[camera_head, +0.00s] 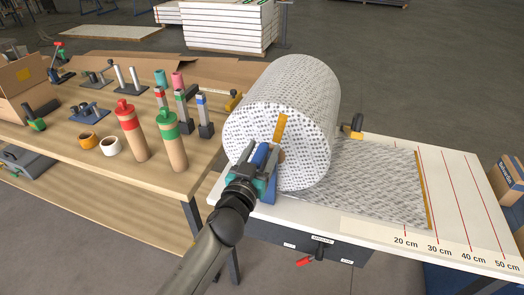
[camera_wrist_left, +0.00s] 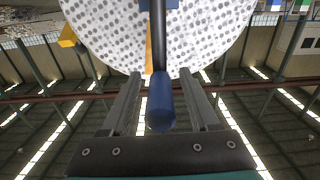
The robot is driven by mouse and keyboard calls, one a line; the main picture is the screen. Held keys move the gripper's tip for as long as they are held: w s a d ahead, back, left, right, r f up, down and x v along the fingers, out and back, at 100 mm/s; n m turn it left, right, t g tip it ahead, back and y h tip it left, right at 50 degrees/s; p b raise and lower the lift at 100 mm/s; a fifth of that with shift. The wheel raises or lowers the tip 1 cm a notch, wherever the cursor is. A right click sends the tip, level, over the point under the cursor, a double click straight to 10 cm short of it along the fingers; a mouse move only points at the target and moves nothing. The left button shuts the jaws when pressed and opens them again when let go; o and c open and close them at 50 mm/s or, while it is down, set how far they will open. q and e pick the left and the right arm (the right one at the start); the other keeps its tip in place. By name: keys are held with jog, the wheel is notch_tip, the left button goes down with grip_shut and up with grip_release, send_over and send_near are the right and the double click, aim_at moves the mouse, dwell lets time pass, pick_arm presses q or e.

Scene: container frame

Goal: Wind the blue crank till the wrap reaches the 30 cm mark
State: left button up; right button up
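A large roll of dotted wrap (camera_head: 306,95) sits at the left end of the white board (camera_head: 375,222). The wrap sheet (camera_head: 375,180) lies flat on the board, its orange-edged end (camera_head: 423,190) past the 20 cm label and close beside the 30 cm line; I cannot tell whether they touch. The blue crank handle (camera_head: 261,155) is at the roll's near face. My left gripper (camera_head: 262,160) is around the handle. In the left wrist view, the handle (camera_wrist_left: 160,104) stands between the open fingers (camera_wrist_left: 160,100), with gaps on both sides. My right gripper is out of view.
A wooden table (camera_head: 75,160) at left holds red and green bottles, tape rolls and clamps. A dark box with a red lever (camera_head: 305,261) is under the board's front edge. The board's marked right part is clear.

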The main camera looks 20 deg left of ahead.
pick_arm(q)
grip_shut()
dwell(1.2)
